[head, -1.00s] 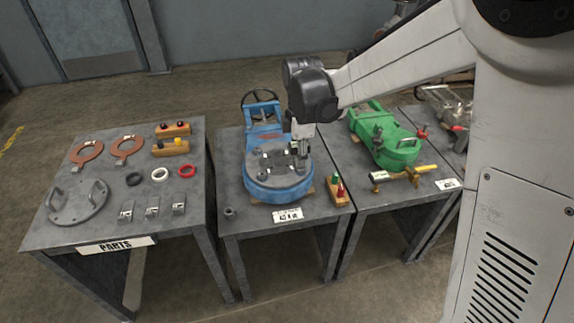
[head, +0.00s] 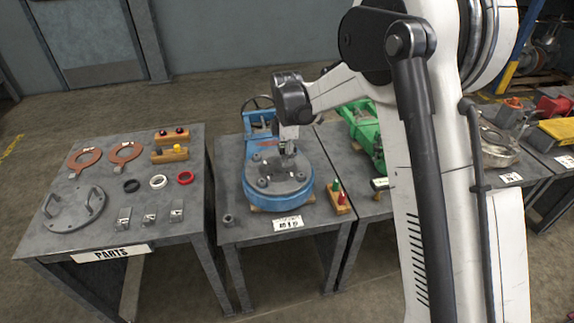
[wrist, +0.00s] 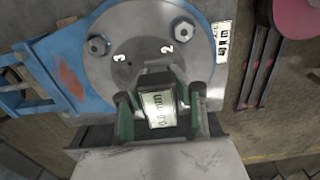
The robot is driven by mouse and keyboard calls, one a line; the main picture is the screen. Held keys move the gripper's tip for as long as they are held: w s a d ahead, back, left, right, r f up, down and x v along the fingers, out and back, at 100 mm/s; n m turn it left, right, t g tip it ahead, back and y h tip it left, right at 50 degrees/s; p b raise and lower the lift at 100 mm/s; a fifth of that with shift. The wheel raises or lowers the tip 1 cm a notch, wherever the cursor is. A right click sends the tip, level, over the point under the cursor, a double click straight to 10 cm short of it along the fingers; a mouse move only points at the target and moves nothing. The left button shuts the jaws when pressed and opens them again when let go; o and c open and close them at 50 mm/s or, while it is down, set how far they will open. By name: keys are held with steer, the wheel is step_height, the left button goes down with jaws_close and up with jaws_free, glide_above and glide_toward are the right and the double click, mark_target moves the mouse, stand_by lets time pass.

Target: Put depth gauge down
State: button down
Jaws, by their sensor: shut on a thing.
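My gripper (wrist: 160,118) is shut on the depth gauge (wrist: 160,106), a small dark-framed block whose pale display reads 0.0 mm. It is held between the two green-lined fingers. In the head view my gripper (head: 289,148) is over the grey round cover (head: 280,181) of the blue valve (head: 258,201). The gauge is too small and hidden there to make out clearly. The wrist view shows the cover (wrist: 145,70) just beyond the gauge, with bolts and the marks 2 and 3. I cannot tell if the gauge touches the cover.
The valve stands on a grey table (head: 240,235). A wooden block with green and red pegs (head: 340,199) is on its right, and a small grey cylinder (head: 228,220) at front left. A parts table (head: 100,235) stands left. A green valve (head: 362,137) is partly behind my arm.

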steer(key=shift+f+b, duration=0.35)
steer(key=shift+f, duration=1.45)
steer(key=shift+f, duration=0.15)
steer(key=c, duration=1.6)
jaws_free()
